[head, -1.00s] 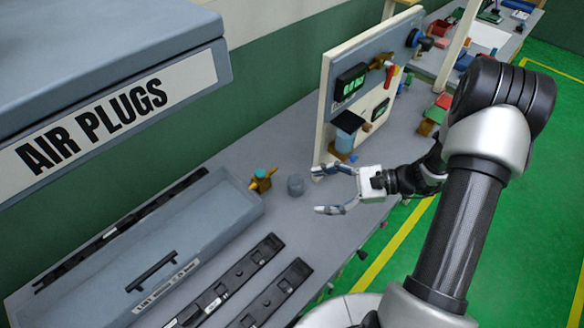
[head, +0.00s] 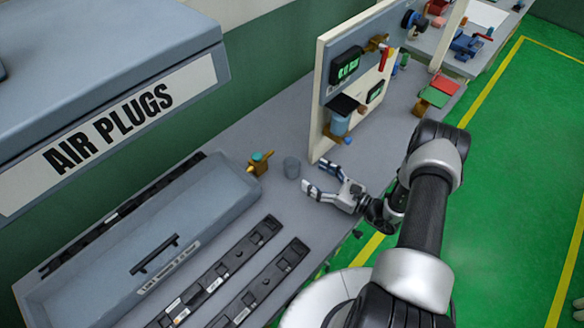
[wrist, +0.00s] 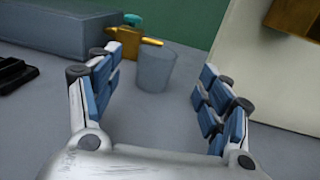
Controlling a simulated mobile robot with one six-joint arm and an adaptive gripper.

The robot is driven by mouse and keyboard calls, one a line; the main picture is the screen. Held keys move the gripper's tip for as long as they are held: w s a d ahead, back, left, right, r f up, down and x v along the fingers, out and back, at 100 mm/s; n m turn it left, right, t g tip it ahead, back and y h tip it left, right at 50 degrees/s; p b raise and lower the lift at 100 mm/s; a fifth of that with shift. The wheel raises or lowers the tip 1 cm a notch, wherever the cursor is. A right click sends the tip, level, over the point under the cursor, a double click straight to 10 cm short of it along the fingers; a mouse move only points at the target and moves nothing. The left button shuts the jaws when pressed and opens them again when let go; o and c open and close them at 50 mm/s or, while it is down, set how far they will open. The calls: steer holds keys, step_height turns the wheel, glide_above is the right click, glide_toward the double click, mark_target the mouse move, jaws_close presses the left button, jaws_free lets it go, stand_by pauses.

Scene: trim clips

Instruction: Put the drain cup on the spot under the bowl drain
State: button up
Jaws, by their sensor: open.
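The drain cup is a small grey translucent cup (head: 291,167), upright on the grey bench just left of the upright panel. It also shows in the wrist view (wrist: 156,68), beyond and between my fingers. My gripper (head: 318,176) is open and empty, low over the bench and pointing at the cup from the right; a small gap seems to separate them. The spot under the drain is not clearly visible.
A brass fitting with a teal top (head: 260,160) stands close left of the cup. The white-edged panel (head: 318,110) rises behind and right of the gripper. A grey tray (head: 130,235) and black strips (head: 225,275) fill the left bench.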

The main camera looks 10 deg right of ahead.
mark_target(299, 168)
steer(key=x, duration=0.9)
steer(key=shift+s+a+f, duration=0.1)
steer(key=shift+f, duration=0.2)
steer(key=c, duration=1.2)
steer(key=shift+r, duration=0.1)
steer(key=shift+c, duration=0.2)
